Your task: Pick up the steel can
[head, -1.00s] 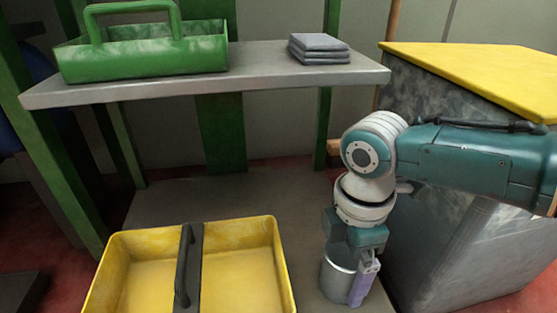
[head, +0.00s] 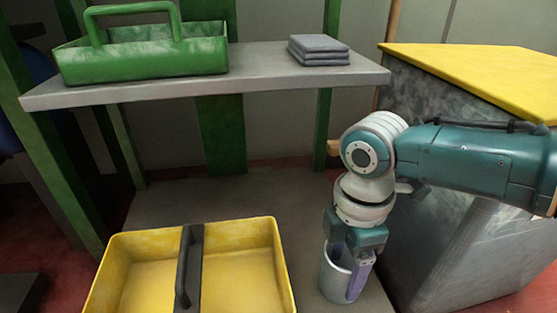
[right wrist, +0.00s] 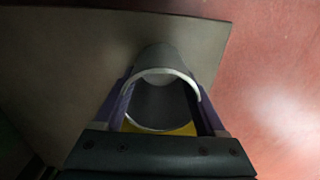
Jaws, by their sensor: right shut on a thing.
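The steel can (head: 332,284) is a grey open-topped cylinder at the lower right of the head view, upright over the lower shelf. My right gripper (head: 348,270) comes down on it from above and is shut on it. My left gripper is not in view.
A yellow two-compartment caddy (head: 121,243) with a dark handle is left of the can. Above are a grey shelf (head: 262,78), a green caddy (head: 140,66) and folded grey cloths (head: 319,49). A yellow-topped metal cabinet (head: 470,75) stands close on the right.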

